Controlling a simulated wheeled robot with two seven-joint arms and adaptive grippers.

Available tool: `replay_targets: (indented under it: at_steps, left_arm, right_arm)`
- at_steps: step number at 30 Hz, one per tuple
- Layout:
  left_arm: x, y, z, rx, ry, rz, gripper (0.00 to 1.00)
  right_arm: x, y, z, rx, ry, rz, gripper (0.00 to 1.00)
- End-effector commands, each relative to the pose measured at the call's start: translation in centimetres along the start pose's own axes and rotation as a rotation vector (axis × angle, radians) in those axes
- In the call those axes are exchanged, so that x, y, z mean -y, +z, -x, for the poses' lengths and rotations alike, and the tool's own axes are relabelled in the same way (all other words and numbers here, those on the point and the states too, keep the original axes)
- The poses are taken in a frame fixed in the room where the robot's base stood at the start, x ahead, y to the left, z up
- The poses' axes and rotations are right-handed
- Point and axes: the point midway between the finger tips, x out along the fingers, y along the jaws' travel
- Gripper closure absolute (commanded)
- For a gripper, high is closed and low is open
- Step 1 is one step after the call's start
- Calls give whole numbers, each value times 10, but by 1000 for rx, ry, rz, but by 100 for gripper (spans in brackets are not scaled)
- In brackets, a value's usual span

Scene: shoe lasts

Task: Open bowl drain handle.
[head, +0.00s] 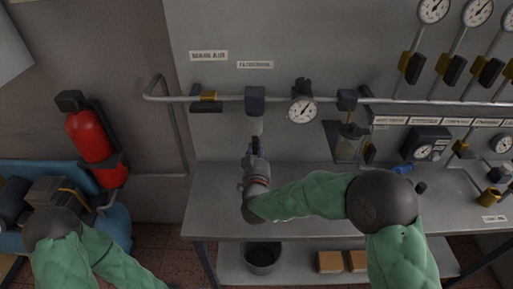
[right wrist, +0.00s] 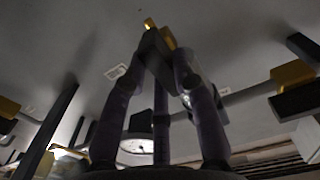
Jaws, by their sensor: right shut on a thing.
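My right gripper (head: 252,145) is raised in front of the wall panel, just below the pale filter bowl (head: 256,127). The bowl hangs under a dark blue filter block (head: 255,100) on the pipe. In the right wrist view my right gripper (right wrist: 162,60) has its fingertips closed on a small dark handle with yellow parts (right wrist: 160,42), which I take to be the bowl drain handle. In the head view the fingers hide most of the handle, and its exact angle is unclear.
A yellow valve with a dark handle (head: 208,101) and a round gauge (head: 302,110) sit beside the filter on the pipe. A grey bench (head: 215,205) lies below, with a dark bucket (head: 262,257) under it. A red extinguisher (head: 88,137) stands left.

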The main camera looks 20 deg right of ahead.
Motion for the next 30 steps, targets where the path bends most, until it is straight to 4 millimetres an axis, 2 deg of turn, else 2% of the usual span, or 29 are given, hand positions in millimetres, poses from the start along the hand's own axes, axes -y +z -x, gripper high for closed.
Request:
replay_targets:
  at_steps: [16, 17, 18, 19, 30]
  left_arm:
    - [0, 0, 1, 0, 0, 0, 2]
    - [0, 0, 1, 0, 0, 0, 2]
    - [0, 0, 1, 0, 0, 0, 2]
    - [0, 0, 1, 0, 0, 0, 2]
    - [0, 0, 1, 0, 0, 0, 2]
  right_arm:
    - [0, 2, 1, 3, -1, 27, 100]
    - [0, 2, 1, 3, -1, 27, 67]
    - [0, 2, 1, 3, -1, 27, 56]
    - [0, 2, 0, 3, -1, 27, 48]
    - [0, 0, 2, 1, -1, 24, 48]
